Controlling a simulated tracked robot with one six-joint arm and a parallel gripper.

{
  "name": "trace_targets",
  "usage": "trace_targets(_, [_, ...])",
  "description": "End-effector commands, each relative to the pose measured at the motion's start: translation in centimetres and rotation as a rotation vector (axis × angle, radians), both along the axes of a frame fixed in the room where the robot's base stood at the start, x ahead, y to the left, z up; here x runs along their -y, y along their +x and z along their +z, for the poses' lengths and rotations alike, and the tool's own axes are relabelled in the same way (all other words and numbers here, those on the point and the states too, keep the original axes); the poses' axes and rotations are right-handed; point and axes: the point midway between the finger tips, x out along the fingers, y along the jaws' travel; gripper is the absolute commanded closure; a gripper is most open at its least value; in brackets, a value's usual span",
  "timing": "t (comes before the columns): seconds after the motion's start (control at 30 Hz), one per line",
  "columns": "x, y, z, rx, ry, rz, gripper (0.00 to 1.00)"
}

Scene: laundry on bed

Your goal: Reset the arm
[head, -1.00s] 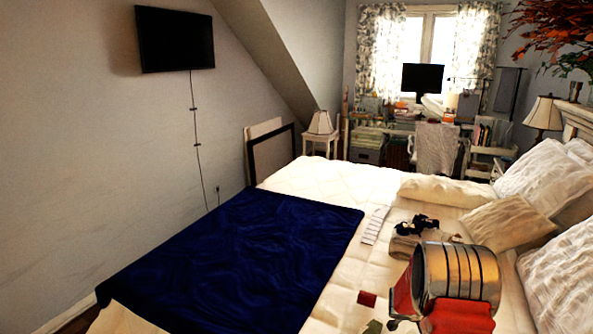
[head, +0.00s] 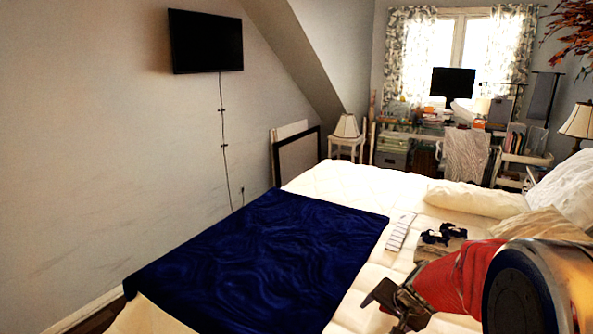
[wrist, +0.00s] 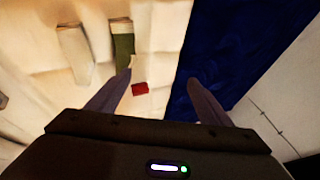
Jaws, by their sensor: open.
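My gripper (head: 384,308) is in the lower right of the head view, over the bed, at the end of my red and metal arm. In the wrist view its two dark fingers (wrist: 160,86) are spread apart with nothing between them. A small red item (wrist: 140,88) lies on the bed beyond the gap, nearer the left finger. A dark green and white item (wrist: 122,48) lies just past it. My arm hides the near right part of the bed in the head view.
A dark blue blanket (head: 265,260) covers the left part of the white bed (head: 352,183). A white strip-like item (head: 401,232) and a dark object (head: 441,236) lie on the bed near pillows (head: 563,190). A wall-mounted screen (head: 207,42) hangs at left.

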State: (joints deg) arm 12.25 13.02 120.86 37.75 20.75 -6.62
Motion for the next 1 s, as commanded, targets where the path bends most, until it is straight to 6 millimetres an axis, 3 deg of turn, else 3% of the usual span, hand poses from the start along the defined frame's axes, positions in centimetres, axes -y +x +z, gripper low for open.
trace_targets(0.2, [-3.2,-5.8,2.6,-0.074,-0.025,0.153,0.27])
trace_targets(0.4, [-4.9,-11.3,4.4,-0.142,-0.07,0.269,0.27])
trace_targets(0.7, [-5.7,-18.8,6.7,-0.221,-0.169,0.401,0.27])
trace_targets(1.0, [-5.4,-24.6,8.8,-0.24,-0.287,0.491,0.27])
